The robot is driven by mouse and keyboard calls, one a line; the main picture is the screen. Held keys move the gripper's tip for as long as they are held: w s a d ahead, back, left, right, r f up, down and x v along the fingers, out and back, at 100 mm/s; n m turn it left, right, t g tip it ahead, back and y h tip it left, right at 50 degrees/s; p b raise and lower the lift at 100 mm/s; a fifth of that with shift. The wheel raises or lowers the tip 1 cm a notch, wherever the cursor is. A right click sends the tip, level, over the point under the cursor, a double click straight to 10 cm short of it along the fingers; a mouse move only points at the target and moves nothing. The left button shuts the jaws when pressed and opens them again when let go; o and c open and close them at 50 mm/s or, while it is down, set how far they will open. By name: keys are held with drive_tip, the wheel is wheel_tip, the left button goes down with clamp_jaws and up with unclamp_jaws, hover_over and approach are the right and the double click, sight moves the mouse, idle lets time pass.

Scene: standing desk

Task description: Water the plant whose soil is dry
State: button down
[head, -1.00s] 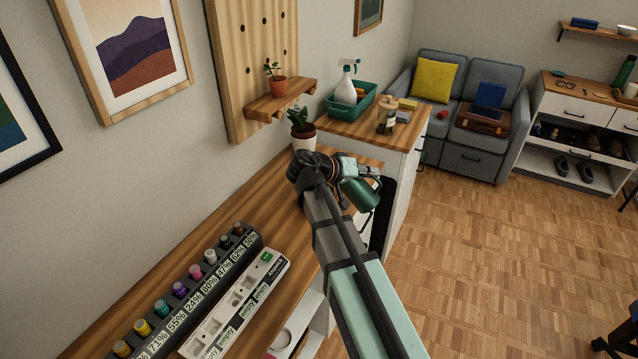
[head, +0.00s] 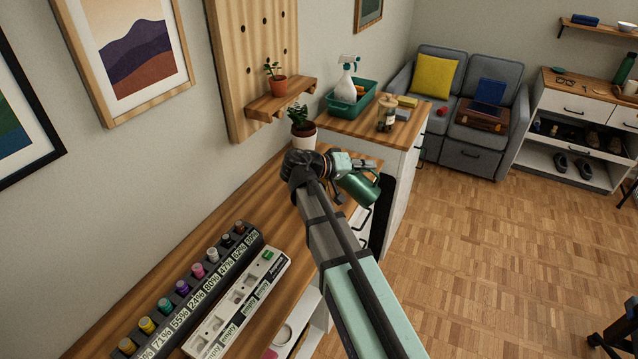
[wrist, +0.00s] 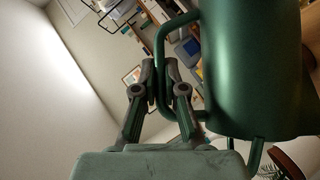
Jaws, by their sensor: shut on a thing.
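A small plant in a terracotta pot (head: 278,87) stands on the pegboard shelf. I cannot make out the soil in either pot.
A farther cabinet holds a teal bin (head: 352,104) with a spray bottle (head: 347,84), and a jar (head: 387,113). The pegboard shelf (head: 283,101) juts out above the desk's far end.

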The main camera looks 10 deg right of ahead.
drive_tip(key=shift+w+a+r+h+p, duration=0.15)
drive_tip(key=shift+a+r+h+p, duration=0.15)
drive_tip(key=shift+r, duration=0.1)
drive_tip(key=shift+w+a, duration=0.1)
drive_tip(key=shift+a, duration=0.1)
drive_tip(key=shift+w+a, duration=0.15)
drive_tip(key=shift+a, duration=0.1)
drive_tip(key=shift+w+a, duration=0.1)
idle(0.3)
drive_tip(key=shift+w+a+r+n+h+p, duration=0.15)
drive_tip(key=shift+a+r+n+h+p, duration=0.2)
drive_tip(key=shift+p, duration=0.25)
idle(1.6)
